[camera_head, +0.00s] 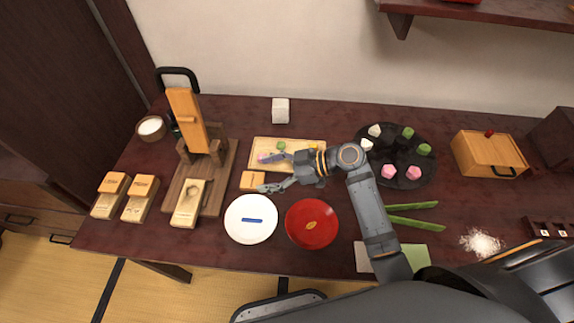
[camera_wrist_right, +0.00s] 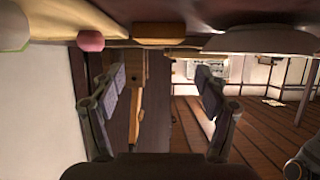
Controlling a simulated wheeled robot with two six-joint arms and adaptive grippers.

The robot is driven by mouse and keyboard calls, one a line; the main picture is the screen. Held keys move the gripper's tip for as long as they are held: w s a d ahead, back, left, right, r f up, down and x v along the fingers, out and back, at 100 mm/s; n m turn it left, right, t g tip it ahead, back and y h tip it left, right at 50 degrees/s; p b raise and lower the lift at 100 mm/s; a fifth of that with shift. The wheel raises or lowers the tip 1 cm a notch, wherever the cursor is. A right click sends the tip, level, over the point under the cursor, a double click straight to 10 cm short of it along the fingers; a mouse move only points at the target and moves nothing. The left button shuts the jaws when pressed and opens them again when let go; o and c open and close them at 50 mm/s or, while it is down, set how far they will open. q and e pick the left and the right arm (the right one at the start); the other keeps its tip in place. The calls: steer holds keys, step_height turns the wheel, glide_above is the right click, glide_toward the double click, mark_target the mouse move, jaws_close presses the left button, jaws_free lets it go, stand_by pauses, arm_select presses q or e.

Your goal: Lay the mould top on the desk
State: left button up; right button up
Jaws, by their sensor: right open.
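A small orange wooden block, which looks like the mould top (camera_head: 253,180), lies on the dark desk (camera_head: 335,115) just in front of the pale board. It also appears as an orange piece (camera_wrist_right: 160,30) at the top of the wrist view. My right gripper (camera_head: 270,172) is open and empty, with its fingertips just right of the block. In the wrist view the right gripper's spread fingers (camera_wrist_right: 158,85) have nothing between them. An open pale mould (camera_head: 188,204) lies on the wooden press base to the left. My left gripper is not in view.
A white plate (camera_head: 251,235) and a red plate (camera_head: 312,238) stand close in front. The pale board (camera_head: 310,143) with sweets is behind. The wooden press (camera_head: 187,115) rises at left, near two orange-topped moulds (camera_head: 113,184) (camera_head: 144,187). A dark round tray (camera_head: 429,163) is at right.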

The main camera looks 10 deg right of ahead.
steer(key=v, duration=0.8)
steer(key=shift+d+r, duration=0.2)
steer(key=shift+r, duration=0.1)
